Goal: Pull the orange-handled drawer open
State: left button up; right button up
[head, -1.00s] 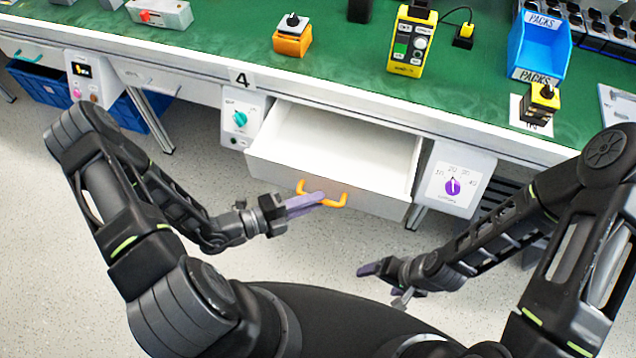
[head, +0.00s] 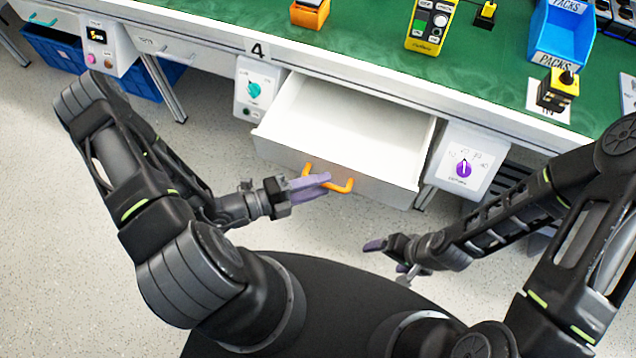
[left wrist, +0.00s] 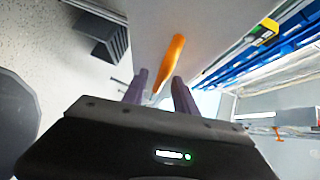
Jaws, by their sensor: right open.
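The drawer (head: 385,188) stands well out from under the bench, its white empty inside showing. Its orange handle (head: 342,189) is on the front face. In the left wrist view the orange handle (left wrist: 174,52) runs between the fingertips (left wrist: 160,78). My right gripper (head: 385,256) is open and empty, low and to the right, apart from the drawer.
A panel with a teal knob (head: 254,90) hangs left of the drawer, and one with a purple knob (head: 464,169) hangs right of it. The green bench top (head: 350,60) carries a blue bin (head: 563,40) and yellow devices. The floor before the drawer is clear.

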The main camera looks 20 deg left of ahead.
pick_arm(q)
jog(key=shift+a, duration=0.1)
jog(key=v, duration=0.7)
jog(key=shift+s+a, duration=0.25)
jog(key=shift+r, duration=0.1)
